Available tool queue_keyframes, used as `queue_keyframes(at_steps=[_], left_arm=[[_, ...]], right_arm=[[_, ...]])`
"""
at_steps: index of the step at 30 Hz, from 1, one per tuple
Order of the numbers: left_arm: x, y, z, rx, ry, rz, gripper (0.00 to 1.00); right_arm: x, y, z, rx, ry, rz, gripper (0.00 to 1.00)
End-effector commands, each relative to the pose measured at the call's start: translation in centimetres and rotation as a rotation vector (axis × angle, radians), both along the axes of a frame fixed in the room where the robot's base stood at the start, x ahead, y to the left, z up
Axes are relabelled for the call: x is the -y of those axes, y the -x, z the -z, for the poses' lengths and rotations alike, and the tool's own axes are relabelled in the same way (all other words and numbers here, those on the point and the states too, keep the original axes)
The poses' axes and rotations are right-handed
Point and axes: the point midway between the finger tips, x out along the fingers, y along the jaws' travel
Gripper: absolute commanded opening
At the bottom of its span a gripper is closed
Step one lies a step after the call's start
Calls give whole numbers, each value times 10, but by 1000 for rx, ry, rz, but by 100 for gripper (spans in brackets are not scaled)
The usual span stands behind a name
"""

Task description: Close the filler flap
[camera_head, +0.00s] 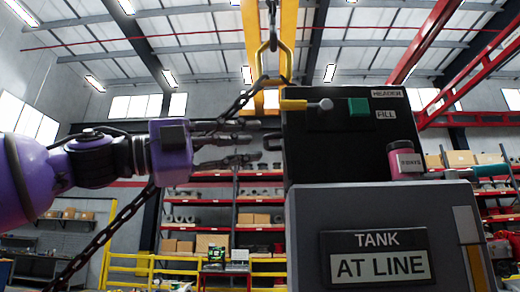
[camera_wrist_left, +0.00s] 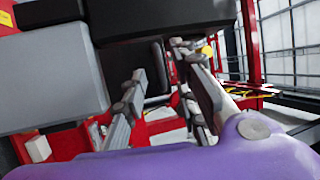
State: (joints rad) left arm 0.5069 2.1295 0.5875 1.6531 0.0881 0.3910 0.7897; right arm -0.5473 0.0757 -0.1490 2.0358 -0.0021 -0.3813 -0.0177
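A dark grey tank (camera_head: 300,240) with a sign reading "TANK AT LINE" (camera_head: 376,256) stands at the right in the head view. A black box or panel (camera_head: 335,150) rises above it, with a dark loop-like handle (camera_head: 272,142) on its left side. I cannot tell for certain which part is the filler flap. My left gripper (camera_head: 258,149) is left of the panel, fingers apart and pointing at the handle. In the left wrist view the gripper (camera_wrist_left: 160,65) is open, with a dark rounded part (camera_wrist_left: 155,68) between or behind its fingertips; contact is unclear. My right gripper is not in view.
A pink can (camera_head: 404,161) stands on the tank. A chain (camera_head: 105,235) and yellow hoist hook (camera_head: 270,62) hang nearby. Shelves and yellow railings (camera_head: 150,265) are farther back.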

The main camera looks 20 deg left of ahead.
Motion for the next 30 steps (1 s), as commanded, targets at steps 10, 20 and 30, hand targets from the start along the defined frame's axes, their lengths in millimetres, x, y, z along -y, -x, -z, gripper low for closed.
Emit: queue_keyframes(at_steps=[10,20,30], left_arm=[[23,-20,-6,-1,-1,-1,27],[25,-20,-8,1,1,1,27],[25,-20,-8,1,1,1,0]], right_arm=[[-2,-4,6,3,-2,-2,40],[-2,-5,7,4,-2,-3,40],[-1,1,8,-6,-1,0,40]])
